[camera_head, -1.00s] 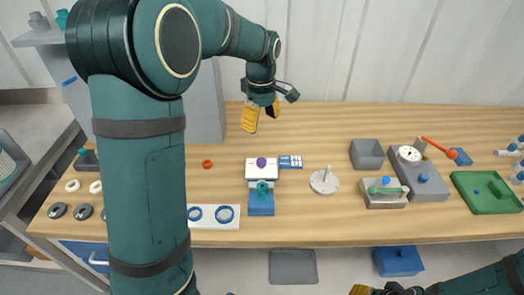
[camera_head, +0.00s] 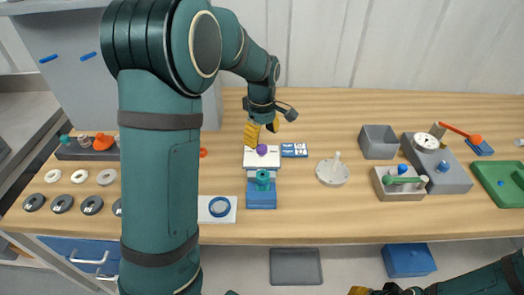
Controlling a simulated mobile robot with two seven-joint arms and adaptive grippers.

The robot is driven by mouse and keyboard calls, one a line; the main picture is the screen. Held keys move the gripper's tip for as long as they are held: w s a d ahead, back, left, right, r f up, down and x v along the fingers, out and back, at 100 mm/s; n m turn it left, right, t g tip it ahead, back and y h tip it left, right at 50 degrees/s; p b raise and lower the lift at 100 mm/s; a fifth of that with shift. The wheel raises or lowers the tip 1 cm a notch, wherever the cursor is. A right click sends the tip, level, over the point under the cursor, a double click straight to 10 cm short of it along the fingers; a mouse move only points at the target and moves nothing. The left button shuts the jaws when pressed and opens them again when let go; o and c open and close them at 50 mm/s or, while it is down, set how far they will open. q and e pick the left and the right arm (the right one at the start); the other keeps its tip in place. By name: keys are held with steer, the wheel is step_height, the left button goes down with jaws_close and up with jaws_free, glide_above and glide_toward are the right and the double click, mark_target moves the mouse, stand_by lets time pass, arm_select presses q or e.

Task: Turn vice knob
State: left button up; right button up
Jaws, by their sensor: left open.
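A small vice stands near the table's front middle, with a blue base (camera_head: 261,200), pale jaws (camera_head: 262,172) and a teal knob (camera_head: 263,178) facing the front edge. A purple ball-like piece (camera_head: 262,150) sits at the top of the vice's white rear part. My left gripper (camera_head: 262,133), with yellow fingers, is open just behind the purple piece, close to it. I cannot tell whether they touch. My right gripper (camera_head: 374,290) shows only as a bit of yellow at the bottom edge, mostly cut off.
A blue-and-white card (camera_head: 294,150) and a round stand with a peg (camera_head: 332,172) lie right of the vice. A grey bin (camera_head: 379,142), a grey device (camera_head: 443,178) and a green tray (camera_head: 501,184) stand farther right. Rings (camera_head: 78,176) lie at left. My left arm hides part of the table.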

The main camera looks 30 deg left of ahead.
mark_target(262, 147)
arm_select(q)
step_height(262, 147, down, 5)
steer(key=shift+f+b, duration=0.1)
steer(key=shift+b, duration=0.45)
jaws_close()
